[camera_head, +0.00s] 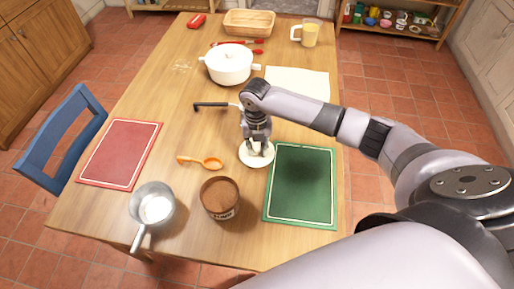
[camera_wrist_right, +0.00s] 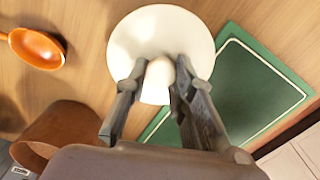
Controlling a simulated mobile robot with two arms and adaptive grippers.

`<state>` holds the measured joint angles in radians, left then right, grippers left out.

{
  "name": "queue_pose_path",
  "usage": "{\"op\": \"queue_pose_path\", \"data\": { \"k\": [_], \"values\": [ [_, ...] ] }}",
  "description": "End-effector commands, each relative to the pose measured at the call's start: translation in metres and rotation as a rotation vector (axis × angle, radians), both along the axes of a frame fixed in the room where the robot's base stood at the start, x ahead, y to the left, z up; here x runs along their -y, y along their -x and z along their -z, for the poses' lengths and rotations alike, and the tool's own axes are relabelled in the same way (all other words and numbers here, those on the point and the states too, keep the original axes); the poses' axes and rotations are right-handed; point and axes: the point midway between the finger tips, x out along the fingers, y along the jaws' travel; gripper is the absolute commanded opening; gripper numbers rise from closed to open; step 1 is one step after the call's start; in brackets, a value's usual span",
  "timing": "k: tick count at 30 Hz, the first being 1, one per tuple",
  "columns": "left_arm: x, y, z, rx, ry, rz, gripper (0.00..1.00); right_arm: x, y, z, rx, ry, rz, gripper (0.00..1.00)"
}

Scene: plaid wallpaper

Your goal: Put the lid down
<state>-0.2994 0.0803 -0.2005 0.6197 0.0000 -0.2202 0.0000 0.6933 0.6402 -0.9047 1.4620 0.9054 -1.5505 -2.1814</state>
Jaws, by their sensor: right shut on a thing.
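The white round lid (camera_head: 262,161) is in my right gripper (camera_head: 257,146), over the wooden table just left of the green board. In the right wrist view the lid (camera_wrist_right: 160,30) shows as a white disc with a round knob, and the fingers of the gripper (camera_wrist_right: 156,80) are shut on either side of that knob. The lid overlaps the green board's edge in that view. I cannot tell whether it touches the table. My left gripper is not in view.
A brown canister (camera_head: 220,197), an orange spoon (camera_head: 208,163) and a metal saucepan (camera_head: 143,194) stand left of the lid. A green board (camera_head: 303,188) lies right, a red board (camera_head: 119,153) far left. A white pot (camera_head: 229,66) stands behind. Bare table lies around the spoon.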

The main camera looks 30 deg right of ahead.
Motion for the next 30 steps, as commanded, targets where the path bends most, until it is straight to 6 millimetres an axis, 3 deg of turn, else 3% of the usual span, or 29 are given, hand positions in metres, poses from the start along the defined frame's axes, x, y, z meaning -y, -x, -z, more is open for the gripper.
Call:
{"op": "queue_pose_path", "data": {
  "k": [3, 17, 18, 27, 30],
  "values": [
    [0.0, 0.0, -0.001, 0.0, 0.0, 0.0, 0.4, 0.0, 0.0, 0.011, -0.001, 0.0, 0.001, 0.0],
    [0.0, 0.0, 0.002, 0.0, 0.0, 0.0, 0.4, 0.0, 0.0, 0.018, 0.0, 0.001, 0.001, 0.0],
    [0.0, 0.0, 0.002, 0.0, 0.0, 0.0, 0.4, 0.0, 0.0, 0.019, 0.0, 0.001, 0.001, 0.23],
    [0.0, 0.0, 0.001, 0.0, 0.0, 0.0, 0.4, 0.0, 0.0, 0.018, 0.0, 0.0, 0.001, 0.43],
    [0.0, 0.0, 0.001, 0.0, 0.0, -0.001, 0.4, 0.0, 0.0, 0.018, 0.0, 0.0, 0.001, 0.43]
  ]
}}
